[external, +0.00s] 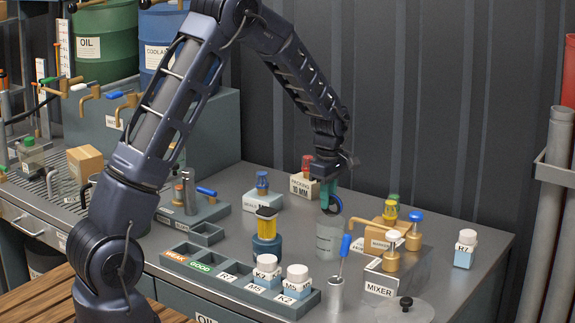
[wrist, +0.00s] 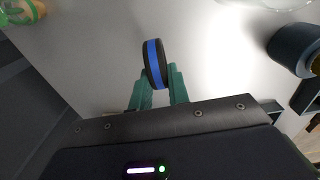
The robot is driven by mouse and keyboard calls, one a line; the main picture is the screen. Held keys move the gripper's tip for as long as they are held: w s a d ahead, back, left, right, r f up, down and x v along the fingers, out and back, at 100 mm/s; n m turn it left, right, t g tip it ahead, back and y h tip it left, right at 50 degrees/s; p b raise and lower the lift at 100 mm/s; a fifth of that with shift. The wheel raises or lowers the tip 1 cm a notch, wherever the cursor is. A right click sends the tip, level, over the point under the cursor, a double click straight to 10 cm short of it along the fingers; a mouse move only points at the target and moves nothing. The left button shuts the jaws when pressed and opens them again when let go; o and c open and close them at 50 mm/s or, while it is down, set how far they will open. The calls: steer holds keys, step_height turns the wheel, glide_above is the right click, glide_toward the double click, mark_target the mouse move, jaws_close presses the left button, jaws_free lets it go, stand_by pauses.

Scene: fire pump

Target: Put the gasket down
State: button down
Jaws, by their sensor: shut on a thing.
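My gripper (external: 326,191) has teal fingers and hangs pointing down above the back middle of the grey metal bench (external: 262,178). It is shut on the gasket (external: 338,204), a dark ring with a blue band. In the wrist view the gasket (wrist: 154,62) stands on edge between the fingertips (wrist: 158,84), with much of it showing beyond them. Pale bench top lies behind it in that view. In the external view the gasket is above and behind a clear beaker (external: 329,241); I cannot tell its exact height over the bench.
A block marked 10 MM (external: 302,186) with a red top stands behind left. A blue-topped block (external: 263,201) is left, and a yellow-topped blue jar (external: 266,240) is front left. The mixer (external: 385,284) and several valves crowd the right. Bare bench shows near the back.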

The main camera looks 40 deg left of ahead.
mark_target(328, 211)
steer(key=shift+f, duration=2)
steer(key=shift+f, duration=0.1)
steer(key=c, duration=1.3)
jaws_free()
steer(key=shift+c, duration=0.2)
